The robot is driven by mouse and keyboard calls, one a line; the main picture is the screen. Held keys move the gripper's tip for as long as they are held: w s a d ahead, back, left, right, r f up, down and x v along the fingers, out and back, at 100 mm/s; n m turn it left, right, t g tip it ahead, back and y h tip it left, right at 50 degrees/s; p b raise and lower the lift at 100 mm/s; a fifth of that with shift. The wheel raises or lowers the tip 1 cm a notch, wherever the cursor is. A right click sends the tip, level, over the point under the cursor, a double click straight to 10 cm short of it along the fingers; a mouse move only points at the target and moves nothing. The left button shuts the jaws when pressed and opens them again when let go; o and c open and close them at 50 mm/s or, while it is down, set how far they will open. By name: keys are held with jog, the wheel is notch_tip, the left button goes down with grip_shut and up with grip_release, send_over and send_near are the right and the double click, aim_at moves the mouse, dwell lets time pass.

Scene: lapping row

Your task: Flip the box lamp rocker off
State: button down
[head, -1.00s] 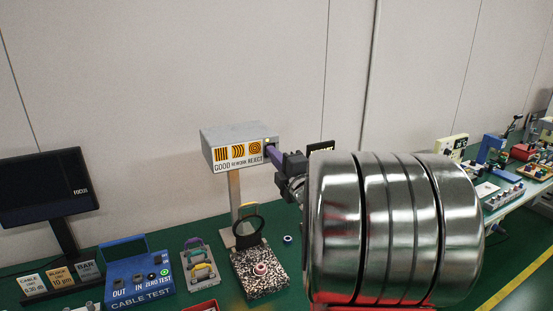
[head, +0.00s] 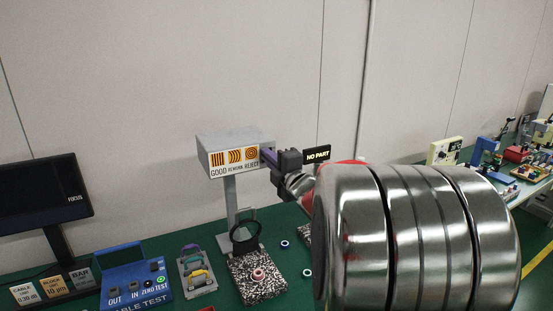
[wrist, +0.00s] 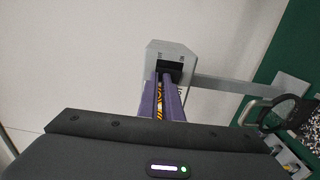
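The box lamp (head: 235,143) is a grey box on a post, with an orange and white panel reading GOOD, REWORK, REJECT. The panel looks bright. In the wrist view the box's end face (wrist: 155,55) shows a dark rocker or recess (wrist: 172,72); which way the rocker is tipped cannot be told. My gripper (head: 265,153) has purple fingers pointing at that end, and they also show in the wrist view (wrist: 162,80). The fingers are close together, with nothing held. Their tips are at or very near the dark rocker; contact cannot be told.
A black NO PART sign (head: 317,155) stands just right of my gripper. Below the box lamp are a speckled block (head: 258,284) with a dark ring, a grey tray of coloured handles (head: 197,272) and a blue cable tester (head: 130,274). A monitor (head: 42,190) stands left.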

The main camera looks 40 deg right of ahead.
jog(key=shift+w+d+r, duration=0.2)
jog(key=shift+d+r, duration=0.1)
jog(key=shift+r, duration=0.15)
dwell(0.5)
jog(key=shift+s+f, duration=0.1)
jog(key=v, duration=1.4)
jog(key=shift+s+a, duration=0.15)
jog(key=shift+a, duration=0.15)
